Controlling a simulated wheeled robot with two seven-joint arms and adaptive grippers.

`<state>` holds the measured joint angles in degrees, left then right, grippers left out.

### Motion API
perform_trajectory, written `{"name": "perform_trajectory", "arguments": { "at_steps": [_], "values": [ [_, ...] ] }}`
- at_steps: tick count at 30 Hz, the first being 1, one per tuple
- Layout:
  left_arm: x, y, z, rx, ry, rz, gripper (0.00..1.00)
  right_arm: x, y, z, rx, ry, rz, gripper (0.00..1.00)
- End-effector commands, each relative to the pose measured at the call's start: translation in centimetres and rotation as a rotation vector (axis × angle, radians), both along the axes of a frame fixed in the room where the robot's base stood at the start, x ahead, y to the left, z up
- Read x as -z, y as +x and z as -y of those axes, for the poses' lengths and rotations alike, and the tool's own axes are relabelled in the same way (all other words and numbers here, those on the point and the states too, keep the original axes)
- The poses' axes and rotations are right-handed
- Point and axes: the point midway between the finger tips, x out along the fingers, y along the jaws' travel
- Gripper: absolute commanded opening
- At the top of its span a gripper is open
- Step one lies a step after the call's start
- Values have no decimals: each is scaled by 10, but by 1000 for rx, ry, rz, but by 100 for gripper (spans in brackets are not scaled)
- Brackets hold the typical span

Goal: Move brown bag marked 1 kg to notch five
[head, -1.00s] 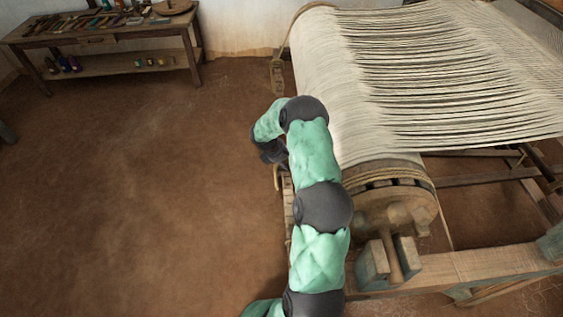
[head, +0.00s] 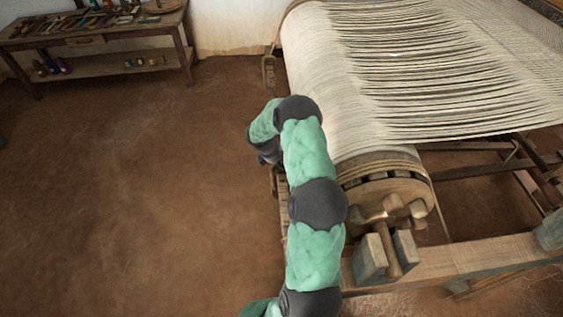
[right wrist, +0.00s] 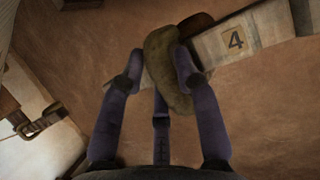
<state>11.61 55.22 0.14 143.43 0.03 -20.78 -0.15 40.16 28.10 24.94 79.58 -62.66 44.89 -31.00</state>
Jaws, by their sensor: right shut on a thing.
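In the right wrist view, my right gripper (right wrist: 158,62) is shut on a brown, olive-tinted bag (right wrist: 168,85), which lies between its purple-grey fingers. No 1 kg mark is readable on the bag's visible side. Just beyond the bag is a pale wooden bar (right wrist: 270,28) with a plate marked 4 (right wrist: 235,40). No plate marked 5 is visible. In the head view, the dark right gripper (head: 267,152) is mostly hidden behind my green arm, beside the loom's left side. The bag cannot be made out there. My left gripper is not in view.
The loom's warp roller (head: 385,185) and wooden frame (head: 470,262) stand right of my arm. A dark brown rounded piece (right wrist: 195,24) touches the bar near the bag. A table with tools (head: 95,35) stands at the back left. The earth floor on the left is clear.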

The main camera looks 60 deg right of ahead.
Motion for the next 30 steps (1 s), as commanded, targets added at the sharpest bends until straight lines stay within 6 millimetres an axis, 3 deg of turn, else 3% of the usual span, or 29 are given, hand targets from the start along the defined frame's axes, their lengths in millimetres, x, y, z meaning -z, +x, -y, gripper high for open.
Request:
{"name": "perform_trajectory", "arguments": {
  "at_steps": [25,26,28,30],
  "values": [
    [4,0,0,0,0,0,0,3,1,1,1,-3,2,0],
    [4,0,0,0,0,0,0,3,1,1,1,-3,2,41],
    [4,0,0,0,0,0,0,4,1,1,0,-2,2,60],
    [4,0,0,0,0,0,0,4,1,1,0,-2,1,60]
  ]
}}
